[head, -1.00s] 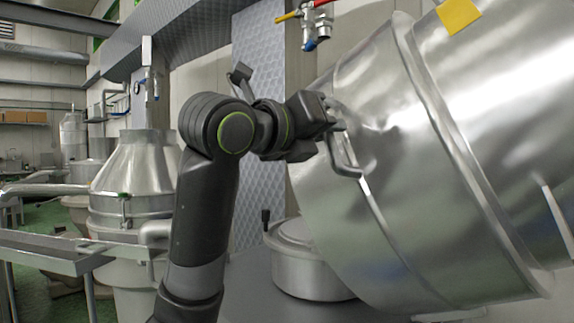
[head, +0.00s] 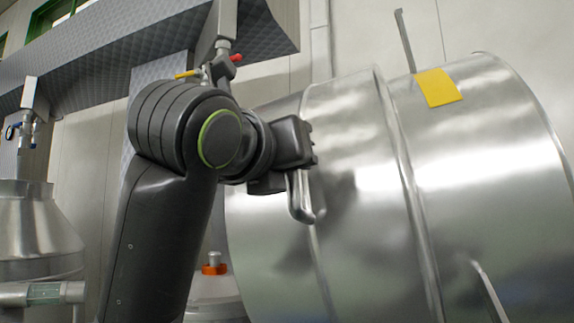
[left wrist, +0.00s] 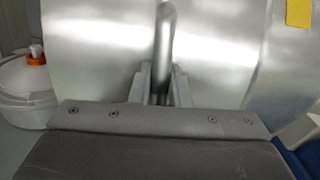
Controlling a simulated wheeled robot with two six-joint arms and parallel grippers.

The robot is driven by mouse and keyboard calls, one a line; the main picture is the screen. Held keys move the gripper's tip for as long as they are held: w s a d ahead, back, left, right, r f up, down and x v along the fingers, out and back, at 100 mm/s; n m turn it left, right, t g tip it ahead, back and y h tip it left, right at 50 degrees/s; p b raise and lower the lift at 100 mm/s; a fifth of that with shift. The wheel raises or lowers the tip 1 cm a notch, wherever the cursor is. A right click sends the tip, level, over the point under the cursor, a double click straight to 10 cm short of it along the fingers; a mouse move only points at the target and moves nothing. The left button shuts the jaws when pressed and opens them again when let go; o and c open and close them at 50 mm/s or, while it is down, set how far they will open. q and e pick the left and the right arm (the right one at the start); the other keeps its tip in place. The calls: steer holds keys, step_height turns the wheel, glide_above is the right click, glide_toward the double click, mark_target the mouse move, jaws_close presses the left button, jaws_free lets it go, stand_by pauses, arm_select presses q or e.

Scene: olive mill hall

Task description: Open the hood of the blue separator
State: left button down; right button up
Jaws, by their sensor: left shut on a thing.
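The large shiny metal hood (head: 350,180) fills the right half of the head view, tilted over on its side, with a yellow label (head: 438,87) on it. A bent metal handle (head: 299,200) sticks out from its left part. My left gripper (head: 303,160) is shut on this handle; the fingertips are partly hidden in the head view. In the left wrist view the handle (left wrist: 166,45) rises from between the two fingers (left wrist: 160,88), in front of the hood wall (left wrist: 100,60). My right gripper is not in view.
A pale round vessel with an orange cap (head: 213,265) stands below and left of the hood. Another metal separator (head: 35,235) stands at the far left. Valves with red and yellow levers (head: 215,70) hang from a textured metal beam (head: 110,75) behind my arm.

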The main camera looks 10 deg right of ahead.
arm_select(q)
steer(key=c, duration=1.4)
jaws_free()
steer(key=shift+w+a, duration=0.15)
steer(key=shift+d, duration=0.2)
steer(key=shift+a, duration=0.1)
steer(key=shift+s+a+f+b, duration=0.1)
steer(key=shift+s+a+b, duration=0.05)
steer(key=shift+s+b, duration=0.2)
steer(key=b+v, duration=0.5)
steer(key=v, duration=1.2)
steer(key=shift+b, duration=0.4)
